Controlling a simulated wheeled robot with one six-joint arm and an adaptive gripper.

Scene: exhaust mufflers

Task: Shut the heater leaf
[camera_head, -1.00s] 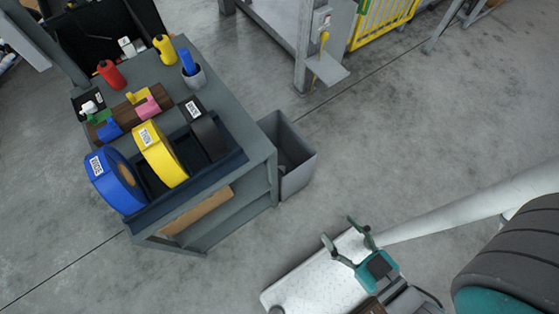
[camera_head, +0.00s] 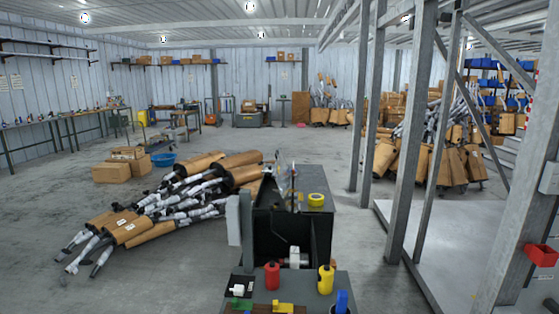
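I cannot make out a heater leaf for certain in the head view. A dark open-fronted cabinet (camera_head: 291,233) stands at the lower centre, behind the grey bench; I cannot tell what it is. A narrow grey upright panel (camera_head: 239,220) stands at its left side. My gripper and arm are outside this view.
The grey bench (camera_head: 345,290) in front carries a red bottle (camera_head: 272,276) and a yellow bottle (camera_head: 326,280). A pile of wrapped mufflers (camera_head: 185,203) lies on the floor at left. Steel posts (camera_head: 409,140) stand at right. Floor at lower left (camera_head: 150,285) is clear.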

